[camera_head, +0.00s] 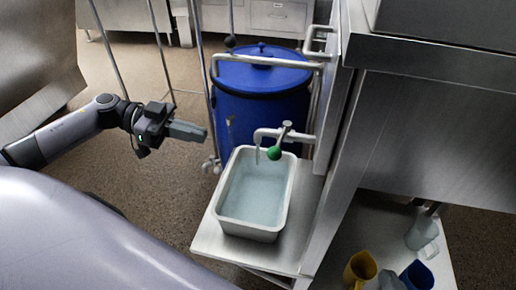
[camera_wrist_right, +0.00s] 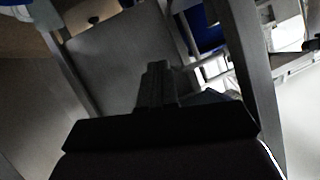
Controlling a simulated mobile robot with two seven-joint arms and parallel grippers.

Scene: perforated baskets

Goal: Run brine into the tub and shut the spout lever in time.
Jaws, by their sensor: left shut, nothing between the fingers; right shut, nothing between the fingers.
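The white tub (camera_head: 227,222) stands on a steel shelf beside the steel counter. Pale bluish brine (camera_head: 258,195) covers its bottom, with the surface below the rim. The spout (camera_head: 268,133) reaches out over the tub's far end, and a thin bluish-grey strand hangs below its mouth; I cannot tell for sure whether it is flowing. The spout lever (camera_head: 275,153) has a green knob and points toward the camera. My left gripper (camera_head: 205,132) is shut and empty, left of the tub and apart from the lever. My right gripper (camera_wrist_right: 157,72) is shut and empty in the right wrist view, and hidden in the head view.
A blue lidded barrel (camera_head: 262,75) stands behind the tub, with pipes around it. The steel shelf (camera_head: 215,243) holds the tub. Yellow and blue jugs and a clear pitcher (camera_head: 422,235) stand at lower right. Open floor lies left of the tub.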

